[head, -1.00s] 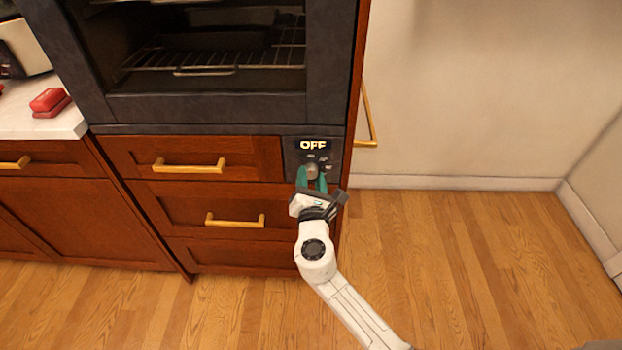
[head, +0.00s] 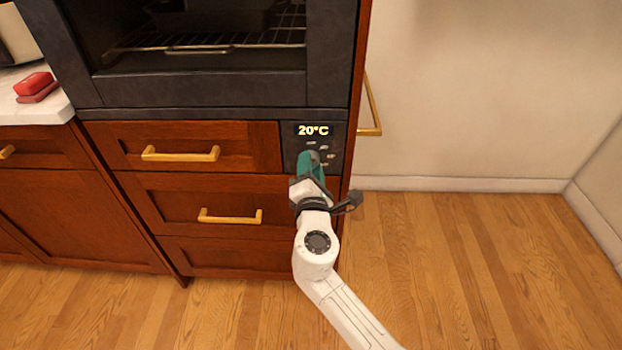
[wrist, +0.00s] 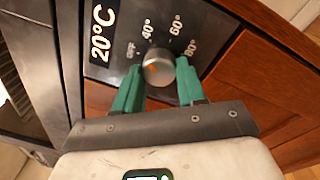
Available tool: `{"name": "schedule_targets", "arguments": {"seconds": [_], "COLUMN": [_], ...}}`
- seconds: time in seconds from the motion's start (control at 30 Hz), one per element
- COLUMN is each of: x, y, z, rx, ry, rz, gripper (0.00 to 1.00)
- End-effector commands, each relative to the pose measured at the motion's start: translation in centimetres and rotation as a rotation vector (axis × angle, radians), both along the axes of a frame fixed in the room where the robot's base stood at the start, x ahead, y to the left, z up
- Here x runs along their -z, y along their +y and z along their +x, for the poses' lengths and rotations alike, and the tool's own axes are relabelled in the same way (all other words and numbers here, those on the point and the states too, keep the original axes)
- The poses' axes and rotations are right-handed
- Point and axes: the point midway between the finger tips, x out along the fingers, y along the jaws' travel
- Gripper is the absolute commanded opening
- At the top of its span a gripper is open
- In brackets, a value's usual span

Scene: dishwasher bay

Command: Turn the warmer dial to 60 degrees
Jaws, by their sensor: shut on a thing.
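The warmer dial (wrist: 158,69) is a round metal knob with an orange mark on its face, seen in the wrist view on a dark panel. My gripper (wrist: 158,78) is shut on it, with a green finger on either side. Labels OFF, 40°, 60° and 80° surround the dial. The display (wrist: 102,33) reads 20°C, and it also shows in the head view (head: 313,130). In the head view my gripper (head: 311,160) is at the panel and its fingers hide the dial.
An oven (head: 200,90) with a wire rack stands above the panel. Wooden drawers with brass handles (head: 181,153) are at the left. A red object (head: 34,83) lies on the white counter (head: 25,112). The wood floor at the right is clear.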

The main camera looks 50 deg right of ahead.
Motion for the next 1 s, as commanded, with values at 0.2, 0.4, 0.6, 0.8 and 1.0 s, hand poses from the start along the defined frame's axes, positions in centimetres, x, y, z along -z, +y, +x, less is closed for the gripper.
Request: {"name": "schedule_targets", "arguments": {"seconds": [0.2, 0.4, 0.6, 0.8, 1.0], "x": [0.60, 0.63, 0.60, 0.55, 0.42], "y": [-0.01, 0.04, 0.03, 0.02, 0.04], "z": [0.00, 0.04, 0.05, 0.05, 0.07], "rx": [0.002, 0.001, 0.002, 0.003, 0.004], "ry": [-0.166, -0.315, -0.464, -0.600, -0.707], "rz": [0.127, 0.245, 0.362, 0.468, 0.553], "gripper": [0.10, 0.10, 0.10, 0.10, 0.10]}}
